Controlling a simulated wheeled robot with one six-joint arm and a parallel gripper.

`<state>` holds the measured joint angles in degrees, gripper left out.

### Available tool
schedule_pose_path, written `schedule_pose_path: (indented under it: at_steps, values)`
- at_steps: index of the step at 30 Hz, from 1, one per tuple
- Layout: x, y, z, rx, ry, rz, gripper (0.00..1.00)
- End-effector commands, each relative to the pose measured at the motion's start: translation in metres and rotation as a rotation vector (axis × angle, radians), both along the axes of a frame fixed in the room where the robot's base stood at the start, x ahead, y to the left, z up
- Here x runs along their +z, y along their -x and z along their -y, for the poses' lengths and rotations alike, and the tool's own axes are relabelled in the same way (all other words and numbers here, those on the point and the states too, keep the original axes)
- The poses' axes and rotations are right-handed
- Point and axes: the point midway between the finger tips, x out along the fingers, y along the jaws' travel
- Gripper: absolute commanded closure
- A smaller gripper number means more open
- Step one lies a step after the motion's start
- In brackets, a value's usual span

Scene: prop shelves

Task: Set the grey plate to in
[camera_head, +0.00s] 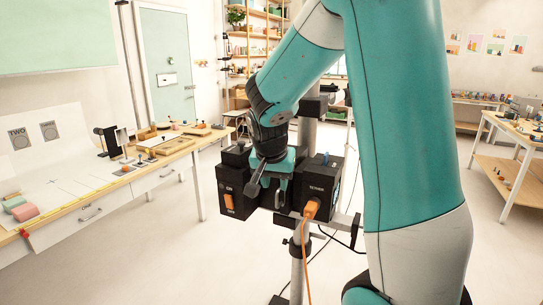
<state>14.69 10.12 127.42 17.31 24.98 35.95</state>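My gripper (267,187) points down at a black box unit on a stand, between its left box (232,203) and right box (318,190). Dark finger-like parts show below its teal body, but I cannot tell whether they are open, shut or touching the unit. The left box has an orange switch (229,201); the right box has an orange plug (311,208) with a cable. I cannot make out a grey plate on the unit; my gripper hides part of its middle. Two grey squares, one left (20,138) and one right (49,130), are on a board far left.
A long bench (95,190) with blocks and small props runs along the left. A metal pole (298,262) carries the black unit, with cables hanging down. Another table (512,130) stands at the right. Open floor (150,265) lies at front left.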

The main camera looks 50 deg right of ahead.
Motion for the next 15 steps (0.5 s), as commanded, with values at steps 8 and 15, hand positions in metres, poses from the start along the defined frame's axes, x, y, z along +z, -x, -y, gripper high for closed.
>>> schedule_pose_path:
  at_steps: [8,15]
  values:
    - [0.065,0.012,-0.024,0.005,0.002,0.007,0.64]
    - [0.099,0.02,-0.036,0.003,0.002,0.003,0.64]
